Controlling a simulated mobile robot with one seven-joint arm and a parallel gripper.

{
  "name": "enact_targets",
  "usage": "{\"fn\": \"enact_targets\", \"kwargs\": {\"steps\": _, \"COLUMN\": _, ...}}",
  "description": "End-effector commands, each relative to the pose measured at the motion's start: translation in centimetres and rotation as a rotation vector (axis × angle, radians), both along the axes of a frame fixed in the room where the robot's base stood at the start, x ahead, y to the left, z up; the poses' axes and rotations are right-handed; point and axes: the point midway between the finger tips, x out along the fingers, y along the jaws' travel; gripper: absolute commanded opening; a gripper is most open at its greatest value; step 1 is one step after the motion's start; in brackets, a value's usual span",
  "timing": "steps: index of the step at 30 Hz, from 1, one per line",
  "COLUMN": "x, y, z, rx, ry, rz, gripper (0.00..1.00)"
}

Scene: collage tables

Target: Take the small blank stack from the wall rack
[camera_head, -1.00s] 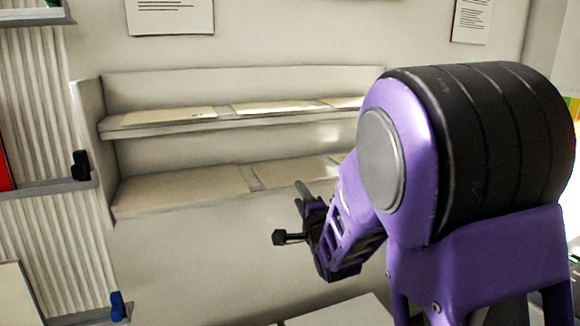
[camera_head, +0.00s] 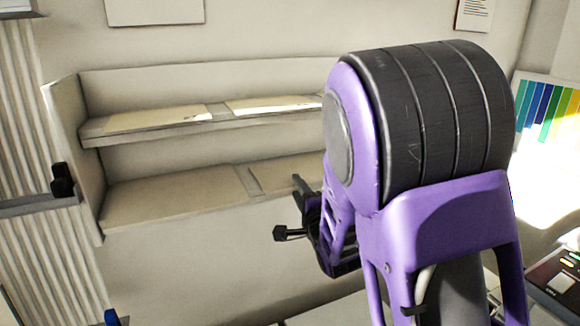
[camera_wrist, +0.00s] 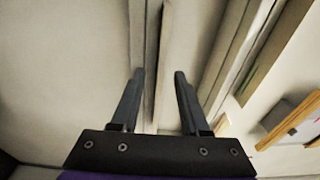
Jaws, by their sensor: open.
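The pale wall rack (camera_head: 215,78) has two shelves and stands left of my arm in the head view. Flat cream stacks lie on the upper shelf, one at left (camera_head: 158,117) and one at right (camera_head: 272,104). Larger flat cream stacks lie on the lower shelf, at left (camera_head: 175,196) and right (camera_head: 280,173). I cannot tell which is the small blank stack. My arm hides the rack's right end. My gripper (camera_head: 289,208) is open in front of the lower shelf's right part. In the wrist view its fingers (camera_wrist: 159,73) are apart with nothing held between them; pale edges run behind.
A colour chart (camera_head: 548,115) and a dark device (camera_head: 558,275) are at the right. Black (camera_head: 62,180) and blue (camera_head: 111,317) fittings sit left of the rack. A wood-edged panel (camera_wrist: 293,122) is at right in the wrist view.

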Motion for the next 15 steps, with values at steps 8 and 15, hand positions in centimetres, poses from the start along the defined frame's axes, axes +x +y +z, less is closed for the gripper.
{"fn": "enact_targets", "kwargs": {"steps": 8, "x": -0.12, "y": -0.18, "z": -0.05, "rx": 0.001, "ry": 0.001, "rz": 0.0, "gripper": 0.45}}
{"fn": "enact_targets", "kwargs": {"steps": 15, "x": -0.11, "y": -0.18, "z": -0.03, "rx": 0.0, "ry": 0.001, "rz": 0.0, "gripper": 0.25}}
